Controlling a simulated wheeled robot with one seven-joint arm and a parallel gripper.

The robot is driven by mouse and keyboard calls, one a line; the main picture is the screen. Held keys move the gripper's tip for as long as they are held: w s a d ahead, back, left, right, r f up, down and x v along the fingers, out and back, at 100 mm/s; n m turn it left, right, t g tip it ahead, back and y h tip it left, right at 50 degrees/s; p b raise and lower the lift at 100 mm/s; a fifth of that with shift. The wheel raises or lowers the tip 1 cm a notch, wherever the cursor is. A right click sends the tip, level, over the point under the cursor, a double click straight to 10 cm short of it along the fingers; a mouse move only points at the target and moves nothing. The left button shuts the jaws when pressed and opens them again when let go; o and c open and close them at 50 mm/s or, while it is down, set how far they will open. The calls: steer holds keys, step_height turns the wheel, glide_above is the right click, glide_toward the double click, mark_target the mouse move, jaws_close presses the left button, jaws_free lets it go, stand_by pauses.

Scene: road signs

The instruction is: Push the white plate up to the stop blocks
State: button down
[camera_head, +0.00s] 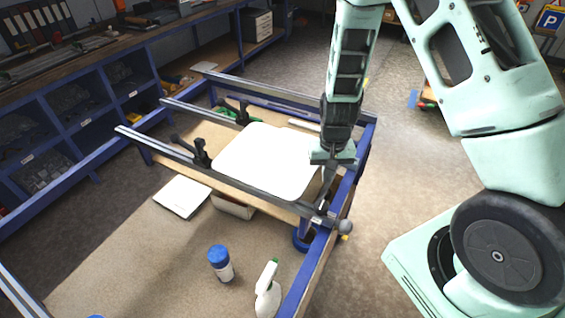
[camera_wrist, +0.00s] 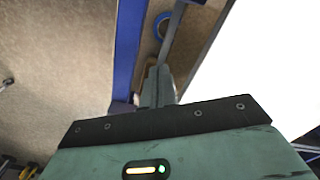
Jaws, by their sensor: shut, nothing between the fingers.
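The white plate (camera_head: 265,160) lies flat across the rails of the blue-framed table in the head view. It also fills the upper right of the wrist view (camera_wrist: 262,62). Two black stop blocks stand at the plate's left side, one near (camera_head: 201,153) and one farther back (camera_head: 242,113). The plate's left edge is close to them; I cannot tell if it touches. My gripper (camera_head: 326,182) is low at the plate's right edge, fingers pointing down. In the wrist view its shut, empty fingers (camera_wrist: 158,88) are beside the plate's edge; contact is unclear.
Below are a white flat sheet (camera_head: 182,196), a blue-capped canister (camera_head: 220,263), a white spray bottle (camera_head: 267,292) and a blue ring (camera_head: 302,240). A blue shelf unit (camera_head: 85,100) stands at left.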

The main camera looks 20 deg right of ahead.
step_height(320, 180, up, 8)
steer(key=p, duration=0.6)
steer(key=shift+s+d, duration=0.3)
steer(key=shift+s, duration=0.1)
steer(key=s+a+r+n+y+b, duration=0.1)
steer(key=s+a+r+n+b, duration=0.2)
steer(key=a, duration=0.4)
steer(key=s+a+r+n+y+b, duration=0.1)
steer(key=s+a+r+n+b, duration=0.15)
steer(key=a, duration=0.55)
steer(key=s+a+r+n+b, duration=0.1)
steer(key=s+a+n+b, duration=0.2)
steer(key=s, duration=0.4)
steer(key=s+a+r+n+h+b, duration=0.1)
steer(key=s+a+r+n+b, duration=0.1)
steer(key=s, duration=0.5)
steer(key=shift+s+a+n+b, duration=0.25)
steer(key=shift+a+n+b, duration=0.2)
steer(key=shift+n+b, duration=0.4)
